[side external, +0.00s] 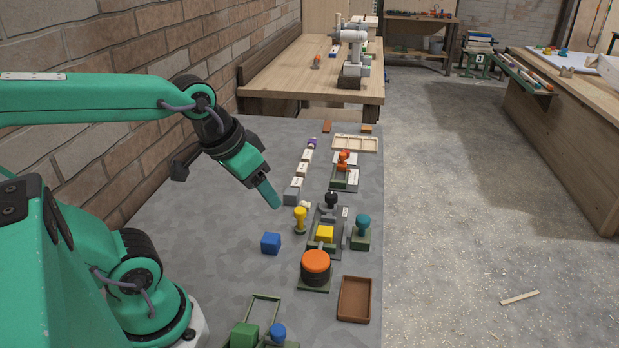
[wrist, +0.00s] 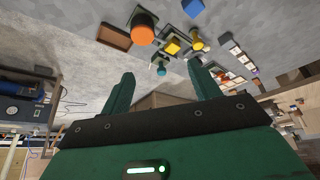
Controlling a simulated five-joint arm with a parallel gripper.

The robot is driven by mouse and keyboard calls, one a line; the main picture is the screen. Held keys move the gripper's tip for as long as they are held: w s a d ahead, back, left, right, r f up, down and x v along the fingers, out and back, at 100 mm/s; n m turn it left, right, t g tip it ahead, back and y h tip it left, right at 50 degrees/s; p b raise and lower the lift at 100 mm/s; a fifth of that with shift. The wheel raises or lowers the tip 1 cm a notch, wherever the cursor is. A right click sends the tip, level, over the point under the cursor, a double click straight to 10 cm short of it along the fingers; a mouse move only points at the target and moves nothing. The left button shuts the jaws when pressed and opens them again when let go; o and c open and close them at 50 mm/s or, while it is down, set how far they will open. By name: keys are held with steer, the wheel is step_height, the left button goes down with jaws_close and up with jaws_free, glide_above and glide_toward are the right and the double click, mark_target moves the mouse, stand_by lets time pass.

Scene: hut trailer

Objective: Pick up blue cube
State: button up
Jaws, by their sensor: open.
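A small blue cube (side external: 271,243) sits on the grey tabletop, left of the orange-topped button. It also shows in the wrist view (wrist: 194,7), at the top edge and partly cut off. My green gripper (side external: 272,196) hangs in the air above the table, above and behind the cube in the side view, apart from it. In the wrist view my two fingers (wrist: 160,88) are spread with nothing between them.
Near the cube stand a yellow knob (side external: 300,217), an orange button (side external: 315,262), a device with a yellow block (side external: 324,233) and a teal knob (side external: 362,225). A brown tray (side external: 354,299) lies at the front right. The tabletop left of the cube is clear.

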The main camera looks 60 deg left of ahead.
steer(key=w+a+f+n+g, duration=0.2)
steer(key=w+a+f+n, duration=0.2)
steer(key=f, duration=0.2)
steer(key=n+g, duration=0.3)
steer(key=n, duration=0.1)
glide_above(271, 238)
step_height(271, 238, down, 9)
steer(key=shift+s+a+f, duration=0.1)
steer(key=shift+s+a, duration=0.05)
steer(key=shift+f, duration=1.3)
steer(key=shift+f, duration=0.1)
steer(key=shift+f, duration=2.5)
steer(key=shift+c, duration=0.2)
steer(key=c, duration=1)
